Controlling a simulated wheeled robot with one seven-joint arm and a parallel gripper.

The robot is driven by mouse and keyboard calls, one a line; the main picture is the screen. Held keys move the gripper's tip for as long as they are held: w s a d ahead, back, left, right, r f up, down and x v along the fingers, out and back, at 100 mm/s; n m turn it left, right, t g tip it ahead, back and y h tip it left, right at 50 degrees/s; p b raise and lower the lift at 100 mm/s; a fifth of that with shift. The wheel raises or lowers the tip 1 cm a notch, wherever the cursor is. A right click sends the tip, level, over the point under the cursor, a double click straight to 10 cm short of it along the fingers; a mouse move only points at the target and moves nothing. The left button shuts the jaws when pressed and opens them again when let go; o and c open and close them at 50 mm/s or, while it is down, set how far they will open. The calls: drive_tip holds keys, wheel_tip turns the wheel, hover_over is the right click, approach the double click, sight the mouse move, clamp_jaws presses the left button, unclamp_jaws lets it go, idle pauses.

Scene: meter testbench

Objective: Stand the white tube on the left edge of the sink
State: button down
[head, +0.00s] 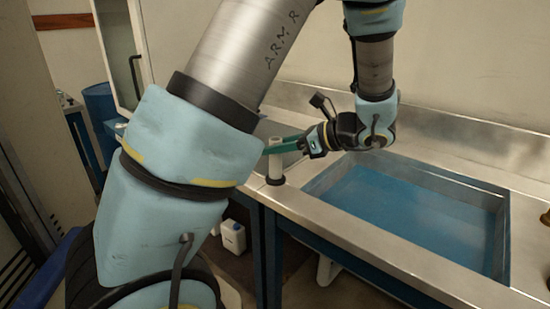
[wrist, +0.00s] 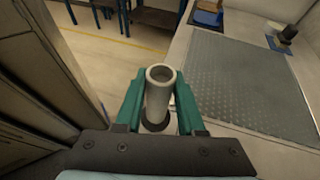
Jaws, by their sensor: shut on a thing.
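The white tube (head: 276,158) is upright at the left edge of the sink counter, with a dark ring at its foot. My gripper (head: 274,146) reaches it from the right with green fingers shut on its upper part. In the wrist view the tube (wrist: 160,95) sits between the two green fingers of my gripper (wrist: 158,103), its open top facing the camera. The sink (head: 410,205) has a blue basin to the right of the tube. The foot is over the metal rim left of the basin; I cannot tell whether it touches.
The metal counter (head: 350,232) runs along the sink's front. A white container (head: 233,237) stands on the floor below. A blue barrel (head: 100,103) is at the back left. In the wrist view a dark-based object (wrist: 286,35) stands at the upper right.

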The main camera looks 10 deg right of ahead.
sight(276, 158)
drive_tip(key=shift+f, duration=1.5)
drive_tip(key=shift+f, duration=0.15)
drive_tip(key=c, duration=0.5)
unclamp_jaws()
drive_tip(key=shift+s+d+r, duration=0.1)
drive_tip(key=shift+d+r, duration=0.15)
drive_tip(key=b+v, duration=0.2)
drive_tip(key=v, duration=0.9)
drive_tip(key=shift+s+d+r, duration=0.1)
drive_tip(key=shift+d+r, duration=0.05)
drive_tip(key=shift+d, duration=0.05)
drive_tip(key=shift+s+d, duration=0.1)
